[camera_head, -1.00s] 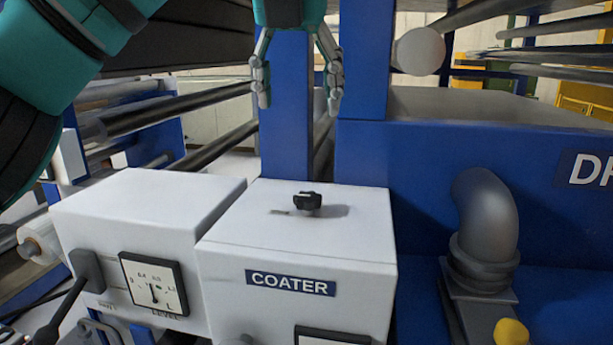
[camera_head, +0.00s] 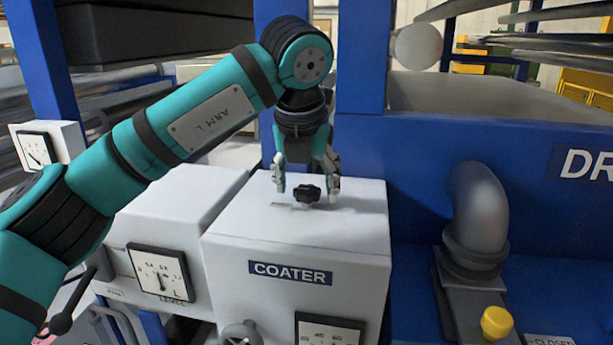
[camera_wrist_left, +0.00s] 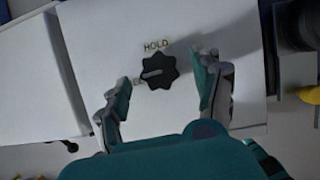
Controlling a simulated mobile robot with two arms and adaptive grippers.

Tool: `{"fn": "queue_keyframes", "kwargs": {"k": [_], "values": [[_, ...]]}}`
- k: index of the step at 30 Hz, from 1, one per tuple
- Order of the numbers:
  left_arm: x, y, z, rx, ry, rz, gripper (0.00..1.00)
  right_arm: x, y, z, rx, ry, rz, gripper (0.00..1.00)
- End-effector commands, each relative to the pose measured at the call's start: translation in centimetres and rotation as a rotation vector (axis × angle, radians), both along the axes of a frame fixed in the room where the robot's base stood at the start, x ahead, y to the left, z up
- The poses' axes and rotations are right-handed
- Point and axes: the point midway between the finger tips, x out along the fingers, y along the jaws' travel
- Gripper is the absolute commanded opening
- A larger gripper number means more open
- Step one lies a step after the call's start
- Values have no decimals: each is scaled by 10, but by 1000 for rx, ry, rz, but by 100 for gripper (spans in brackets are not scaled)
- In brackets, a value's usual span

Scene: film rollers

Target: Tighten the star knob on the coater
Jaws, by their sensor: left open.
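The black star knob (camera_head: 307,193) sits on the white top of the coater box (camera_head: 352,228). In the left wrist view the knob (camera_wrist_left: 159,70) has a pale pointer line aimed left toward a partly hidden label, and the word HOLD is printed above it. My left gripper (camera_head: 307,188) points down over the knob, with one finger on each side. Its fingers (camera_wrist_left: 165,95) are open, and gaps show between them and the knob. My right gripper is not in view.
A white box with a LEVEL gauge (camera_head: 161,273) adjoins the coater on the left. A grey elbow pipe (camera_head: 478,212) and a yellow knob (camera_head: 496,323) are on the right. A blue post (camera_head: 362,60) rises behind the coater.

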Motion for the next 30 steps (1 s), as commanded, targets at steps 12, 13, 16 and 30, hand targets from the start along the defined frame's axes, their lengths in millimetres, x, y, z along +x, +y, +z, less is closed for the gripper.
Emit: {"fn": "queue_keyframes", "kwargs": {"k": [12,13,16,30], "values": [[3,0,-7,-1,-1,1,62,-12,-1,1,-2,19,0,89],[3,0,-7,-1,-1,1,58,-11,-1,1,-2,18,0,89],[3,0,-7,-1,-1,1,45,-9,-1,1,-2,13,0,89],[3,0,-7,-2,-1,-12,11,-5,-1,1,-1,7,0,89]]}}
